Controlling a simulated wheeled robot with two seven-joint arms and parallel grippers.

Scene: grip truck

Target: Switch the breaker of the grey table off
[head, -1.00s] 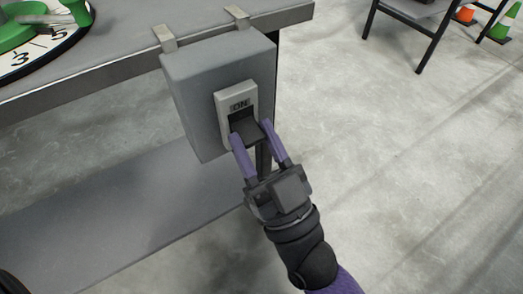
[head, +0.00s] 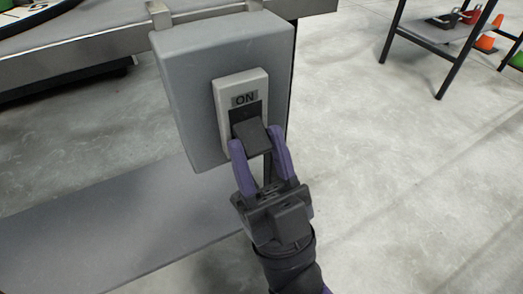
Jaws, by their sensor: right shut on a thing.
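The grey breaker box (head: 195,85) hangs by two metal hooks from the edge of the grey table (head: 90,58). Its front carries a light switch plate (head: 228,88) with the label "ON" at the top. The dark switch lever (head: 252,138) sticks out toward me from the plate and slants downward. My right gripper (head: 258,150), with purple fingers, comes from below and is shut on the lever, one finger on each side. The fingers hide the lower part of the plate. My left gripper is not in view.
A lower shelf (head: 110,235) of the table runs under the box at the left. A dark-legged stand (head: 435,38) and orange cones (head: 486,40) are at the top right. The concrete floor to the right of the box is clear.

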